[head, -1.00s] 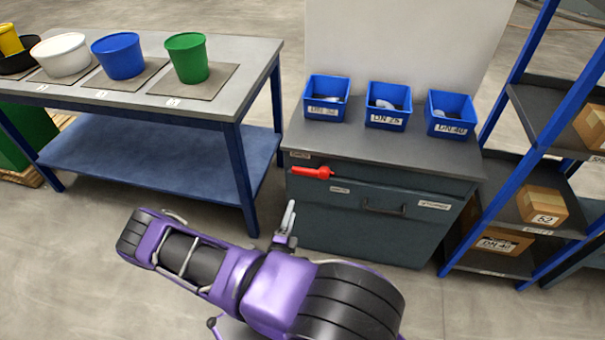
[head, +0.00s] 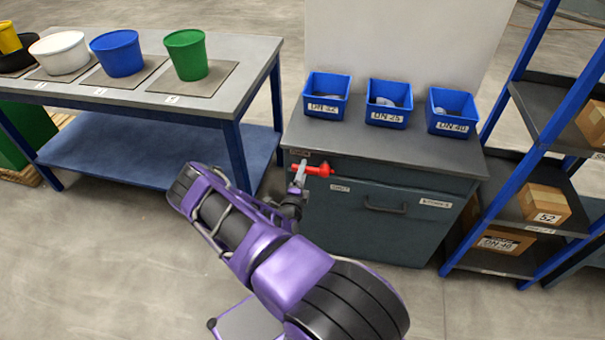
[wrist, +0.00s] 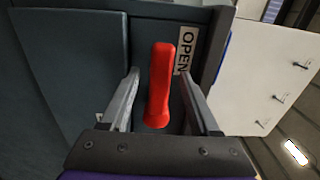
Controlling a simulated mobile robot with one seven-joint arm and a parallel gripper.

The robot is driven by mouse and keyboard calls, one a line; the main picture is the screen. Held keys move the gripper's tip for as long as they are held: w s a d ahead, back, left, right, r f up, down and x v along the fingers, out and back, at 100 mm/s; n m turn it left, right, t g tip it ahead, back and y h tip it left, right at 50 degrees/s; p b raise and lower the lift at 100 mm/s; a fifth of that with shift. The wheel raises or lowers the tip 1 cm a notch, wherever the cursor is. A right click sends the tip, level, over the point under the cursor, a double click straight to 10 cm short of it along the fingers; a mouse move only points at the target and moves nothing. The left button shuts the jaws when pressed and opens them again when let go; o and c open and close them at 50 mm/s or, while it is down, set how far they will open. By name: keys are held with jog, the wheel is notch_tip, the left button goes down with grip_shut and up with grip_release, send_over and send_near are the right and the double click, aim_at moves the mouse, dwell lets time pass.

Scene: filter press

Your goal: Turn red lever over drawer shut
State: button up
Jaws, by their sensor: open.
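The red lever (head: 318,170) is on the upper left of the dark cabinet front, above the drawer (head: 410,208), and lies roughly level in the head view. The drawer front looks flush with the cabinet. My gripper (head: 299,172) is at the lever's left part and hides some of it. In the wrist view the lever (wrist: 160,85) stands between the two open fingers of my gripper (wrist: 158,75), with a visible gap on each side. A label reading OPEN (wrist: 185,50) is just right of the lever.
Three blue bins, such as the middle one (head: 388,117), stand on the cabinet top (head: 350,148). A blue-framed table (head: 225,105) with tubs stands at left. A shelf rack (head: 515,205) with boxes stands close at right. The floor in front is clear.

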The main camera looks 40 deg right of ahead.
jog(key=shift+c, duration=0.3)
grip_shut()
dwell(1.2)
